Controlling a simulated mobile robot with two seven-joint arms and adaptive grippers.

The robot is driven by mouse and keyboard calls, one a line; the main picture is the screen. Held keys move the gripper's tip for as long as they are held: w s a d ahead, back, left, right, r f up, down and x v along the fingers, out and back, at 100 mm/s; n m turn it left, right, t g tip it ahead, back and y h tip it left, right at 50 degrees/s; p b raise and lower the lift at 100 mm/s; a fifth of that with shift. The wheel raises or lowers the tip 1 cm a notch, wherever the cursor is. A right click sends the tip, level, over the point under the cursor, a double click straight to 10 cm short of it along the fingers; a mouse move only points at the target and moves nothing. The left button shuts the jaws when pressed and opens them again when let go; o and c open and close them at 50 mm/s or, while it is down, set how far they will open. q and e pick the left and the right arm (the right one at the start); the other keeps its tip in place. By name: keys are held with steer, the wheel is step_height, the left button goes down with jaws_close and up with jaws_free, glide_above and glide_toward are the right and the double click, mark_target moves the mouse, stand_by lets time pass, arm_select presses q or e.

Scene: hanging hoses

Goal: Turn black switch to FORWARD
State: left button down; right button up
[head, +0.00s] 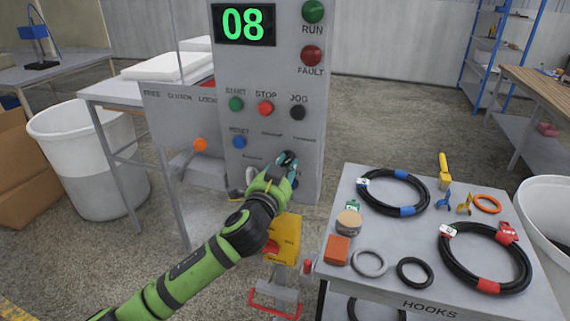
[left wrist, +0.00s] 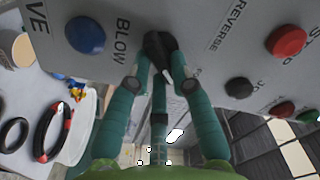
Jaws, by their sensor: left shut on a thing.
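The black switch (left wrist: 158,43) sits on the grey control panel (head: 310,110), between the labels BLOW and REVERSE in the left wrist view. My left gripper (head: 287,164) reaches up to the panel's lower part. In the left wrist view the teal fingers of the left gripper (left wrist: 160,66) are shut on the switch from both sides. In the head view the switch is mostly covered by the fingers. I cannot tell which way it points; the FORWARD label is not clearly legible. My right gripper is in neither view.
Close by on the panel are a blue button (head: 239,142), a black JOG button (head: 298,112) and a red STOP button (head: 266,108). A yellow box (head: 288,232) stands below my gripper. A table (head: 420,258) with coiled hoses is at right.

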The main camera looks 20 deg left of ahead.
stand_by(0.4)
arm_select(q)
steer(key=c, duration=1.1)
jaws_free()
steer(key=s, duration=1.2)
steer(key=shift+a, duration=0.25)
